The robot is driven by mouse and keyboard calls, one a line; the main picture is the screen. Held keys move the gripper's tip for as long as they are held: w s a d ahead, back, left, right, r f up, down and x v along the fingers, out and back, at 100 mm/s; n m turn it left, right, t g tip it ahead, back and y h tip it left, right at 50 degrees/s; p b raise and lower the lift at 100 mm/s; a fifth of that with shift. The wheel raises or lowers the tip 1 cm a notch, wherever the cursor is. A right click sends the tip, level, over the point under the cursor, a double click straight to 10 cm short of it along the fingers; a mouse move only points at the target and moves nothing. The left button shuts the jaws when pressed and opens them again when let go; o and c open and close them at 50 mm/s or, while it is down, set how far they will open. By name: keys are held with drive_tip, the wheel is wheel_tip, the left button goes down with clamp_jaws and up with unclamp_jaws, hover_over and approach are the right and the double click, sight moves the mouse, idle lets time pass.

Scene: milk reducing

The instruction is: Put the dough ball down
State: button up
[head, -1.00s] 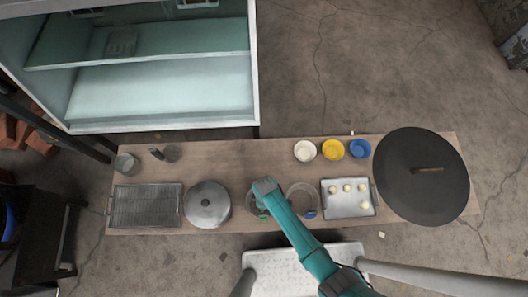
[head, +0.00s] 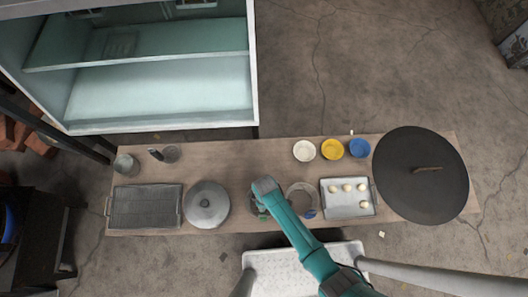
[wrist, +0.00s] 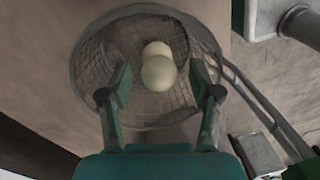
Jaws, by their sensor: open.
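A pale dough ball (wrist: 159,73) sits low between my fingers, over a round wire-mesh basket (wrist: 92,75). A second dough ball (wrist: 157,47) lies right behind it in the basket, partly covered by the first. My gripper (wrist: 162,82) is open, with one finger on either side of the nearer ball and a gap to each. Whether the nearer ball rests on the mesh or on the other ball is unclear. In the head view my gripper (head: 259,207) is over the middle of the table, and my arm hides most of the basket there.
A tray (head: 336,211) with several dough balls stands to the right, beside a large dark lid (head: 420,195). A round pot (head: 302,189) is close by. A lidded pot (head: 207,204) and a rack tray (head: 146,206) stand left. Bowls (head: 332,149) line the far edge.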

wheel_tip(320, 180, up, 12)
drive_tip(key=w, duration=0.1)
drive_tip(key=shift+d, duration=0.15)
drive_tip(key=shift+f, duration=0.15)
drive_tip(key=shift+w, duration=0.15)
idle(0.4)
